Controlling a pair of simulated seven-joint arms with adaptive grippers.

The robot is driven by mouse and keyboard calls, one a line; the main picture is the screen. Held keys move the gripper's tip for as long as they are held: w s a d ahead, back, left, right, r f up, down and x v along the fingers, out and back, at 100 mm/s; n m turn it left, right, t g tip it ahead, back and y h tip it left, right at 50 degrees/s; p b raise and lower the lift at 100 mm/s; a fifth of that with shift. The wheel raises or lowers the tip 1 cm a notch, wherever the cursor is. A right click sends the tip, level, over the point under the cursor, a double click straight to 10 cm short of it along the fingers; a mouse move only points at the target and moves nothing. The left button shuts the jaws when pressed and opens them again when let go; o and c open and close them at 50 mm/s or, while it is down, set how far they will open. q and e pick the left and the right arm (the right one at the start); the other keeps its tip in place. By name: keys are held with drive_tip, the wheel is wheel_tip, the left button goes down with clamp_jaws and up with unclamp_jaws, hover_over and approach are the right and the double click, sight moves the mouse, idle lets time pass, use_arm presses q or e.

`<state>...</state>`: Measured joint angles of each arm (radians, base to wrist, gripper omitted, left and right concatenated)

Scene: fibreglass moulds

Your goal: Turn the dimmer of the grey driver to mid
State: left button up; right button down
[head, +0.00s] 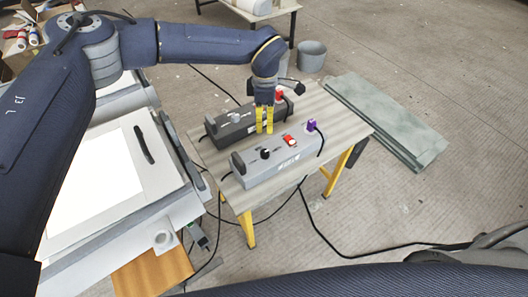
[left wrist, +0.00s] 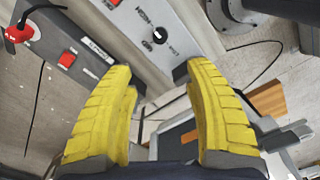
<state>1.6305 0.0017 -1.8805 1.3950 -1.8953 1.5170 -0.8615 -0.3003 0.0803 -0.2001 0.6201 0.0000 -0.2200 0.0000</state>
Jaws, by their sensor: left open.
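The grey driver (head: 262,176) lies on the near side of a small table. A red switch (head: 290,140) and a purple plug (head: 311,125) are further right on the driver. My left gripper (head: 264,131) points down by the dark driver, behind the knob. Its yellow fingers (left wrist: 156,72) are apart and empty, not touching the knob. My right gripper is not seen.
A dark driver (head: 236,128) with a grey knob (head: 235,117) and red plug (head: 279,93) lies behind the grey one. The table (head: 343,118) is bare at right. Black cables hang around it. A mould bench (head: 178,205) stands close left. Greenish boards (head: 390,120) lie right.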

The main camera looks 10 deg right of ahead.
sight(265, 152)
use_arm(q)
wheel_tip(265, 152, down, 17)
drive_tip(key=shift+f, duration=0.1)
idle(0.6)
clamp_jaws()
idle(0.4)
